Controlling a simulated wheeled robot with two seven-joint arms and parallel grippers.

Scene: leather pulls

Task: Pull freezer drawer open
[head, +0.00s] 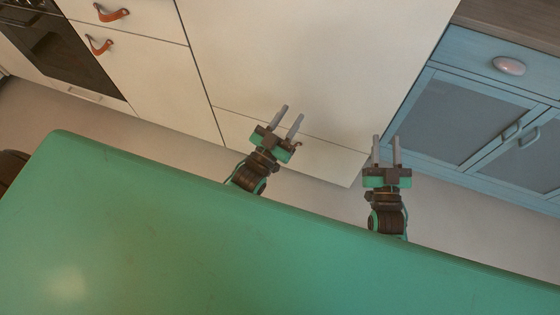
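The tall cream fridge-freezer front (310,60) fills the upper middle of the head view. Below a thin seam is a low cream panel (328,165), which looks like the freezer drawer; it appears closed. A small brown bit by my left gripper may be its leather pull, mostly hidden, so I cannot tell. My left gripper (292,112) is open and empty, its fingers overlapping the seam and lower panel in the picture; contact cannot be told. My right gripper (386,138) is open and empty, just right of the panel's right edge.
Cream drawers with orange leather pulls (101,45) and a dark oven (55,45) stand at the left. Bare floor (165,139) runs along the fronts.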

